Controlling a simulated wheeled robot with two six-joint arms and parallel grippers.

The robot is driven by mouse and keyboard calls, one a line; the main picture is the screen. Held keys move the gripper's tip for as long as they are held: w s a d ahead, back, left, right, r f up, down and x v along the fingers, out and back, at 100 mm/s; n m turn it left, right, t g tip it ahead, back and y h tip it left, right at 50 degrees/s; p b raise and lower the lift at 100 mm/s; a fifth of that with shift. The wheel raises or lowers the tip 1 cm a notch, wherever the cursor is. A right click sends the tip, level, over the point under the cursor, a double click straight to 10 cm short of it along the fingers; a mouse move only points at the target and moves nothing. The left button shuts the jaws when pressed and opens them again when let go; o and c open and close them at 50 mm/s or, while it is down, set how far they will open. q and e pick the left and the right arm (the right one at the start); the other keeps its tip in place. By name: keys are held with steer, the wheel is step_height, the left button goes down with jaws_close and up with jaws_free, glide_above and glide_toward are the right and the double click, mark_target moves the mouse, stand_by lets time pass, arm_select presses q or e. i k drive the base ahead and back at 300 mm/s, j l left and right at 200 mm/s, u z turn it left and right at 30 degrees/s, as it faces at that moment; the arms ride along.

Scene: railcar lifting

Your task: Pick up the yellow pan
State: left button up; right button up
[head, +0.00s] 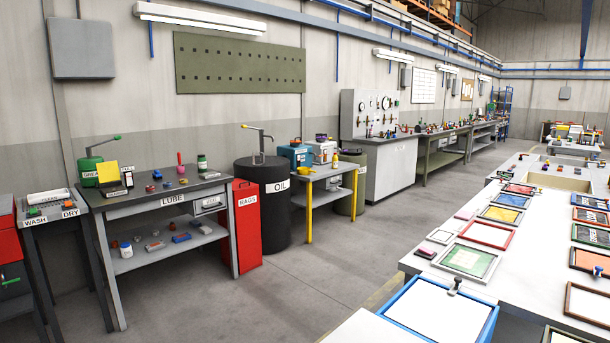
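I cannot pick out a yellow pan with certainty. A flat, square yellow piece (108,172) stands tilted on the grey LUBE bench (170,196), in front of a green can (88,166) marked GREASE. It may be the pan, but its shape is too small to tell. A small yellow item (335,160) stands on the yellow-legged table (325,172) farther right. Neither of my grippers is in view.
A red RAGS bin (246,225) and a black OIL drum (263,205) stand right of the LUBE bench. A long white table (425,266) with framed panels lines the right. The grey floor (270,300) between is clear.

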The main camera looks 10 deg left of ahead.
mark_target(307, 172)
steer(key=i+j+u, duration=0.4)
steer(key=j, duration=0.2)
steer(key=i+j+u, duration=0.8)
steer(key=i, duration=0.15)
steer(key=i+z, duration=0.7)
steer(key=i, duration=0.25)
steer(key=i+j+z, duration=0.2)
steer(key=i+z, duration=0.15)
steer(key=i+l+z, duration=0.25)
steer(key=i+z, duration=0.15)
steer(key=i, duration=0.3)
steer(key=i+z, duration=0.45)
steer(key=i, duration=0.3)
steer(key=i+j+z, duration=0.25)
steer(key=i+z, duration=0.15)
steer(key=i, duration=0.3)
steer(key=i+j+z, duration=0.1)
steer(key=i, duration=1.95)
steer(key=i+u, duration=0.25)
steer(key=i, duration=0.2)
steer(key=i+l+u, duration=0.1)
steer(key=i+u, duration=0.15)
steer(key=i, duration=0.25)
steer(key=i+l+u, duration=0.3)
steer(key=i, duration=0.15)
steer(key=i+l+u, duration=0.25)
steer(key=i, duration=0.2)
